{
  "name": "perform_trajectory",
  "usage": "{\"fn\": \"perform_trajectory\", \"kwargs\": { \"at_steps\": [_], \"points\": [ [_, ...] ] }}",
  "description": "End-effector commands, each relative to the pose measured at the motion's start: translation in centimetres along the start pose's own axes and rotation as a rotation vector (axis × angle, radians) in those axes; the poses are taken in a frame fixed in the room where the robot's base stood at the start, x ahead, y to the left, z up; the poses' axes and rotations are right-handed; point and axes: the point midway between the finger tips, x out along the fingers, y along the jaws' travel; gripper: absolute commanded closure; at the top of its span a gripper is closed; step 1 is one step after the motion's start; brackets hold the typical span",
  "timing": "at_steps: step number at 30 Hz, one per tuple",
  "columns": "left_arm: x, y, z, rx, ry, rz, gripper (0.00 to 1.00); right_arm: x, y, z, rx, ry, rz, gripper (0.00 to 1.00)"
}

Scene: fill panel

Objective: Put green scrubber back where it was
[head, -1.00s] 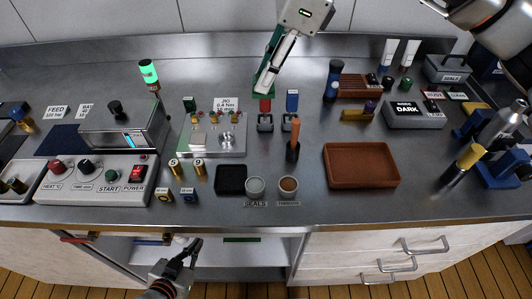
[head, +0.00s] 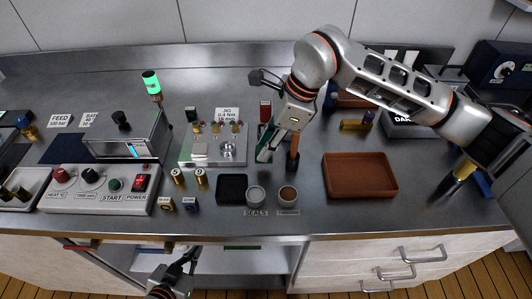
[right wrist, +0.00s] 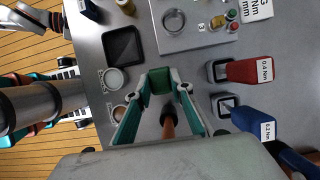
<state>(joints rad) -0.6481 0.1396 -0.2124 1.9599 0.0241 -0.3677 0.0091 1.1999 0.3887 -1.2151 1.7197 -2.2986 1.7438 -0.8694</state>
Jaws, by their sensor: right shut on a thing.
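My right gripper (head: 264,156) hangs over the bench, pointing down, just left of the brown-handled tool (head: 293,150). In the right wrist view its green-edged fingers (right wrist: 160,95) are shut on a green block, the green scrubber (right wrist: 160,81), which sits between the fingertips. In the head view the scrubber is hard to tell from the fingers. Whether it touches the bench I cannot tell. My left gripper (head: 190,259) is low in front of the bench's front edge, away from the objects; its finger opening is unclear.
A black tray (head: 232,188) and two round cups, grey (head: 255,195) and brown-filled (head: 288,194), stand nearby. The panel plate (head: 205,158) is to the left. A brown tray (head: 360,175) is at right. Red (right wrist: 250,71) and blue (right wrist: 252,122) drivers stand close by.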

Motion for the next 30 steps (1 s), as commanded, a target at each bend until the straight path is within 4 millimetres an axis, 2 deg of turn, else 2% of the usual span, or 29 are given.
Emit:
{"fn": "perform_trajectory", "kwargs": {
  "at_steps": [7,19,20,21,30],
  "points": [
    [-0.2,-0.1,-0.4,0.0,0.0,0.0,1.0,2.9,0.1,-1.2,0.002,0.0,0.003,0.99],
    [0.0,0.0,-0.1,0.0,0.002,0.0,1.0,3.6,0.0,-1.5,0.0,0.001,0.001,0.99],
    [-0.1,0.0,-0.2,0.0,0.002,0.0,1.0,3.5,0.1,-1.4,0.0,0.0,0.002,0.71],
    [-0.1,-0.1,-0.3,0.0,0.002,0.0,1.0,3.4,0.1,-1.4,0.0,0.0,0.002,0.62],
    [-0.1,-0.1,-0.3,0.0,0.003,0.0,1.0,3.4,0.0,-1.4,0.0,0.0,0.001,0.62]
  ]
}}
